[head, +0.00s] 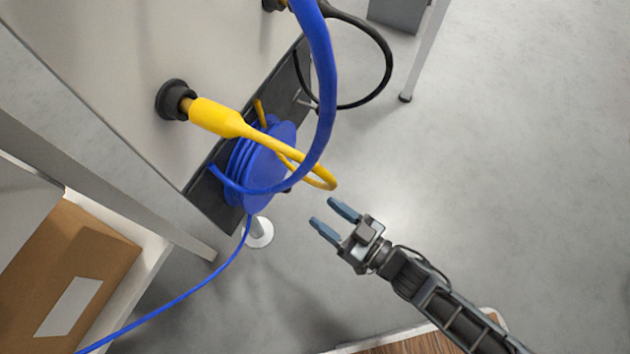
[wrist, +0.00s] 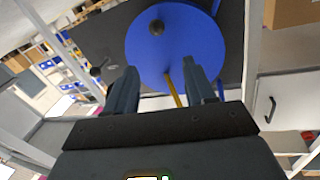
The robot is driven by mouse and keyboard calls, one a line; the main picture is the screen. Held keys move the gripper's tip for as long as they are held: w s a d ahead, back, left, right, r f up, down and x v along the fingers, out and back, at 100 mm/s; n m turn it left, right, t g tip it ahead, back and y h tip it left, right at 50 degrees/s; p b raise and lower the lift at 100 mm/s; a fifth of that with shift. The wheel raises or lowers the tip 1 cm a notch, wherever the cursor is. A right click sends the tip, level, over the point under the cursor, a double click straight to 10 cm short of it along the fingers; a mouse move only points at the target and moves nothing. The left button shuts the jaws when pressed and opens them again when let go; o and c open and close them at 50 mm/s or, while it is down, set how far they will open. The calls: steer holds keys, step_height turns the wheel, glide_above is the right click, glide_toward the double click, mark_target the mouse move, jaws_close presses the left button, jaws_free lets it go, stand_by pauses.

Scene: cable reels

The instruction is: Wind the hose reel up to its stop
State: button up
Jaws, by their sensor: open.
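The hose reel (head: 262,165) is a blue drum on a dark panel, with thin blue hose (head: 190,293) trailing from it to the lower left. In the wrist view its round blue face (wrist: 185,50) is ahead, with a dark knob (wrist: 157,28) standing out off-centre near the top. In the head view the knob is mostly hidden behind the yellow cable. My gripper (head: 328,212) is open and empty, to the lower right of the reel and apart from it. In the wrist view its fingers (wrist: 160,72) point at the disc's lower part, below the knob.
A thick blue cable (head: 324,90) and a yellow plug with its cable (head: 225,120) hang across the reel in the head view. A black cable (head: 385,75) loops behind. A cardboard box (head: 75,275) sits on a shelf at lower left. Floor to the right is clear.

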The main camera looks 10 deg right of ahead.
steer(key=f+b+x, duration=0.2)
steer(key=x, duration=0.8)
steer(key=shift+y+b, duration=0.3)
steer(key=shift+a, duration=0.1)
steer(key=shift+c, duration=0.3)
jaws_close()
